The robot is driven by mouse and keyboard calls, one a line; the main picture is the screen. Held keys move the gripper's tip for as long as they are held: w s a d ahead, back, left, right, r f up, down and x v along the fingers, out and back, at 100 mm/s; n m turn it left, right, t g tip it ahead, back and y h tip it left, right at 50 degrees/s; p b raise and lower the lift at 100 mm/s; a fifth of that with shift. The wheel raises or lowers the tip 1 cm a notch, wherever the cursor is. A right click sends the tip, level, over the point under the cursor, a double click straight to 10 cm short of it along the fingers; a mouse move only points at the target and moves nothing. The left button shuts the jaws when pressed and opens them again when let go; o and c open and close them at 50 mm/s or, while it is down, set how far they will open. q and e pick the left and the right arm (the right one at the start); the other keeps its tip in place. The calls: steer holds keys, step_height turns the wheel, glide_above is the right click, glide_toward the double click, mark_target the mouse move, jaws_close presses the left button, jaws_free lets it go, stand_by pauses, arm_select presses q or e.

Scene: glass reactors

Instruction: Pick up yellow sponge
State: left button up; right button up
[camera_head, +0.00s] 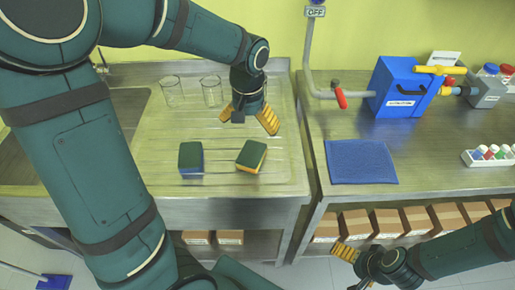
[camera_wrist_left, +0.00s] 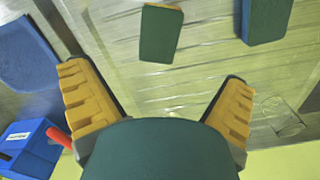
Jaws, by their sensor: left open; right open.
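The yellow sponge (camera_head: 251,155), with a dark green top and yellow sides, lies slightly turned on the metal drainboard. In the left wrist view the yellow sponge (camera_wrist_left: 160,34) shows its green top and a thin yellow edge, beyond the gap between the fingers. My left gripper (camera_head: 254,118) is open and empty, behind the sponge and apart from it; its two yellow fingers also show in the left wrist view (camera_wrist_left: 155,82). My right gripper (camera_head: 352,266) is open and empty, low in front of the right bench.
A green-topped blue sponge (camera_head: 191,158) lies left of the yellow one. Two glass beakers (camera_head: 191,93) stand behind on the drainboard. A blue mat (camera_head: 361,162), a blue box (camera_head: 402,87) and a rack of small bottles (camera_head: 489,156) are on the right bench.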

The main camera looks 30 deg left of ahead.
mark_target(250, 157)
arm_select(q)
steer(key=f, duration=0.2)
steer(key=f+b, duration=0.1)
steer(key=f, duration=0.5)
steer(key=shift+s+f+b, duration=0.1)
steer(key=shift+s+b, duration=0.15)
steer(key=shift+b, duration=0.15)
step_height(250, 157, down, 5)
steer(key=shift+b, duration=0.7)
arm_select(e)
steer(key=f, duration=0.3)
steer(key=shift+s+f, duration=0.15)
steer(key=shift+s, duration=0.15)
arm_select(q)
steer(key=c, duration=0.7)
